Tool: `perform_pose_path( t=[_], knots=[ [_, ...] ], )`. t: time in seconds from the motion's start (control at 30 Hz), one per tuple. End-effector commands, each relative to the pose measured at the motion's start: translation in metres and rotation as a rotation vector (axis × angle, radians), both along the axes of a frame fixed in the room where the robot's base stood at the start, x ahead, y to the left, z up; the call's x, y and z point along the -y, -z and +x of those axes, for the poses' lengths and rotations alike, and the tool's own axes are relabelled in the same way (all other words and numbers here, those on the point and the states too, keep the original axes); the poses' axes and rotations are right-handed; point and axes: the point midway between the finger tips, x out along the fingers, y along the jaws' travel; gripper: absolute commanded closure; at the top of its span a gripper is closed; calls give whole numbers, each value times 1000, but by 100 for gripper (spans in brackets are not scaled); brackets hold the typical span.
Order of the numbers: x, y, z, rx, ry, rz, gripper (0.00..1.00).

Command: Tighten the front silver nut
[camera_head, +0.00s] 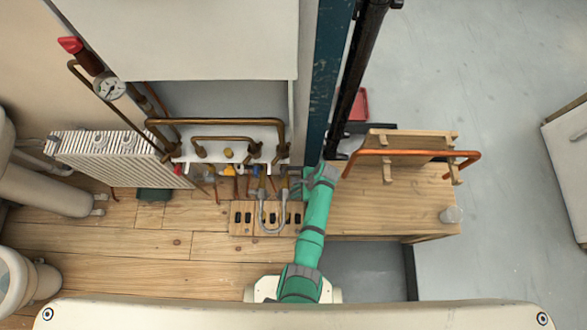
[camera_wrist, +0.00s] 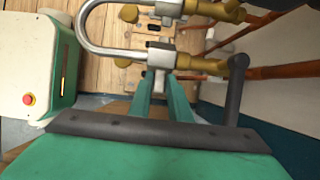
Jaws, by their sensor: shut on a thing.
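A silver U-shaped pipe (camera_wrist: 90,38) joins two brass fittings, and it also shows in the head view (camera_head: 271,230). The front silver nut (camera_wrist: 160,56) sits at the near end of this pipe, beside a brass fitting (camera_wrist: 202,64). The other silver nut (camera_wrist: 167,8) is farther up in the wrist view. My gripper (camera_wrist: 160,78) has its two green fingers on either side of the front nut and is shut on it. The exact finger contact is partly hidden. In the head view my gripper end is small and partly hidden behind my arm.
Copper pipes (camera_wrist: 280,71) and a wall lie close on the right in the wrist view. A wooden bench (camera_head: 365,205) with a bent copper pipe (camera_head: 420,153) stands right of my arm. A white radiator (camera_head: 115,155) stands at the left.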

Motion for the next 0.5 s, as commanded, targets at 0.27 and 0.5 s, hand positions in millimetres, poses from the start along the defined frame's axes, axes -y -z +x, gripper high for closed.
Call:
perform_pose_path(
  t=[0.27,0.5],
  knots=[
    [4,6,-1,-3,-2,103,100],
    [2,6,-2,-3,-6,107,100]
  ],
)
